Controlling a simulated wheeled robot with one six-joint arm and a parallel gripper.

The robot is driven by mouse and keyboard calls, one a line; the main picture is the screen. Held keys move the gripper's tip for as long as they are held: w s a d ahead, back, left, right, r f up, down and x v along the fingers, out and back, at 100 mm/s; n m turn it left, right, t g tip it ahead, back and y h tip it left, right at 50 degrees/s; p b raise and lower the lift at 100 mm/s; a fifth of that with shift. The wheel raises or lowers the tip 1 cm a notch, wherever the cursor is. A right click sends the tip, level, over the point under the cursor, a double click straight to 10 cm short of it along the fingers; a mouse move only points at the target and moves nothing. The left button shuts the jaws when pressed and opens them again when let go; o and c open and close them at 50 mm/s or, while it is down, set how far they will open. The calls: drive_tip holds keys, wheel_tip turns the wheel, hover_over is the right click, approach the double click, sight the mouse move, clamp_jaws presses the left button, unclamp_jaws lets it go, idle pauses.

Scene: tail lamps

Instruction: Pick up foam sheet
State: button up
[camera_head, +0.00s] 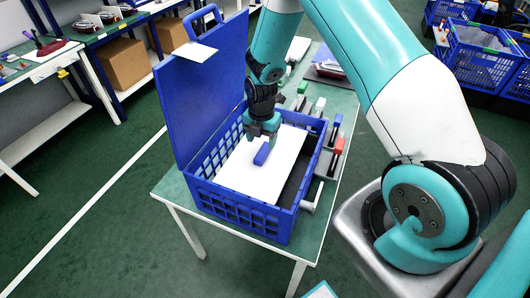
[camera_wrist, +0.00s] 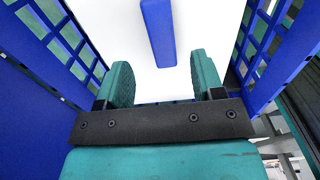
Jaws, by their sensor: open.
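The white foam sheet (camera_head: 251,171) lies flat inside the blue crate (camera_head: 238,212), whose lid (camera_head: 200,90) stands open. A small blue bar (camera_head: 262,154) sits on the sheet like a handle. My gripper (camera_head: 262,134) is inside the crate's upper part, pointing down, just behind the blue bar. In the wrist view, the two teal fingers (camera_wrist: 158,85) are apart with nothing between them. The blue bar (camera_wrist: 158,32) shows ahead of the fingers, over the white sheet (camera_wrist: 100,30). I cannot tell the exact height of the fingertips above the sheet.
The crate stands on a green-topped table (camera_head: 172,186). Clamps with a red handle (camera_head: 339,146) stand along the crate's right side. The crate's lattice walls flank my fingers in the wrist view. Blue bins (camera_head: 478,60) are at the upper right; workbenches are at the left.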

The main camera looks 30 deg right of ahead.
sight(263, 151)
drive_tip(key=shift+d+f+p, duration=0.15)
drive_tip(key=shift+f+p, duration=1.2)
drive_tip(key=shift+f, duration=1.6)
drive_tip(key=c, duration=1)
